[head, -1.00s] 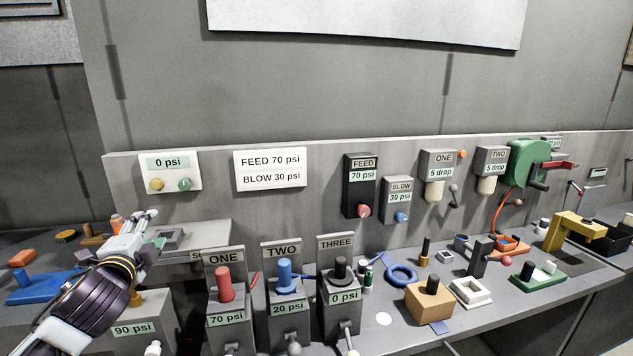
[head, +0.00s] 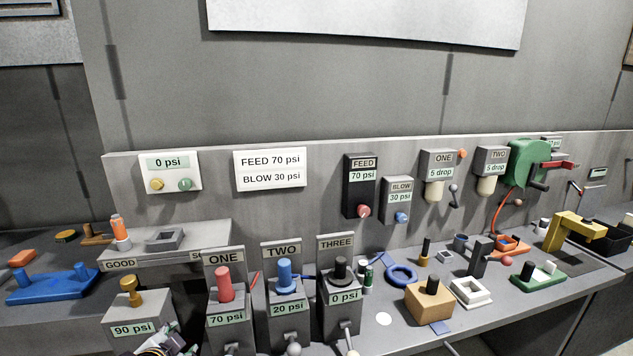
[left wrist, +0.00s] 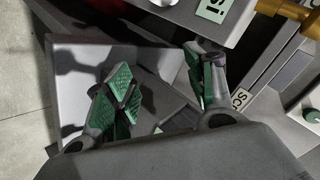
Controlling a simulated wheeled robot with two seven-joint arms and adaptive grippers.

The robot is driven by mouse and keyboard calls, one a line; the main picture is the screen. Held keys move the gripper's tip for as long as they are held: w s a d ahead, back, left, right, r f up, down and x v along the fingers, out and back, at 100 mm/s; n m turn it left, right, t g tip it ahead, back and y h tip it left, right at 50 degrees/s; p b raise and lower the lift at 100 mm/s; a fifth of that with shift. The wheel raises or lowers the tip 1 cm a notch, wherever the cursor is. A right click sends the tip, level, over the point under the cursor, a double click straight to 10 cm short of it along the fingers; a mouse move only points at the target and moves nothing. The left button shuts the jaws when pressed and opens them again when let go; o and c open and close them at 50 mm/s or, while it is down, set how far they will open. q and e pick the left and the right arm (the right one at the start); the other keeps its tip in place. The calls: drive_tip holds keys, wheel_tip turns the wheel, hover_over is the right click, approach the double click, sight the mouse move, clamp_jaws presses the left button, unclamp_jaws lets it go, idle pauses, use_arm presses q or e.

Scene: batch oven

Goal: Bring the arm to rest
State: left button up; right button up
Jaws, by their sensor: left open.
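My left gripper (left wrist: 165,92) is open in the left wrist view. Its green-padded fingers stand apart with nothing held between them. Below them is a grey tray-like surface (left wrist: 90,62), and part of a brass knob (left wrist: 290,12) shows at the upper right. In the head view only a small part of my left arm shows at the bottom edge, in front of the grey box reading 90 psi (head: 134,328). My right gripper is in neither view.
Boxes ONE (head: 227,320), TWO (head: 288,309) and THREE (head: 342,299), with red, blue and black knobs, stand right of the 90 psi box. A GOOD shelf (head: 200,238) holds an orange-topped bottle (head: 118,232). Several fixtures crowd the bench at right.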

use_arm(q)
drive_tip(key=s+d+f+n+g+h, duration=0.1)
drive_tip(key=s+d+f+n+g, duration=0.2)
drive_tip(key=s+d+f, duration=0.35)
drive_tip(key=s+d+f+n+g+h, duration=0.2)
drive_tip(key=s+d+f+n+g, duration=0.15)
drive_tip(key=s+f, duration=0.55)
drive_tip(key=s+f+m+g, duration=0.1)
drive_tip(key=s+f, duration=0.1)
drive_tip(key=f, duration=1.4)
drive_tip(key=s+f, duration=0.2)
drive_tip(key=f, duration=1.3)
drive_tip(key=s+a+f, duration=0.2)
drive_tip(key=s+f, duration=0.8)
drive_tip(key=s, duration=0.1)
drive_tip(key=s+a+f+g, duration=0.1)
drive_tip(key=s+a+f, duration=0.1)
drive_tip(key=s+f, duration=0.7)
drive_tip(key=shift+s+f, duration=0.4)
drive_tip(key=shift+s, duration=0.55)
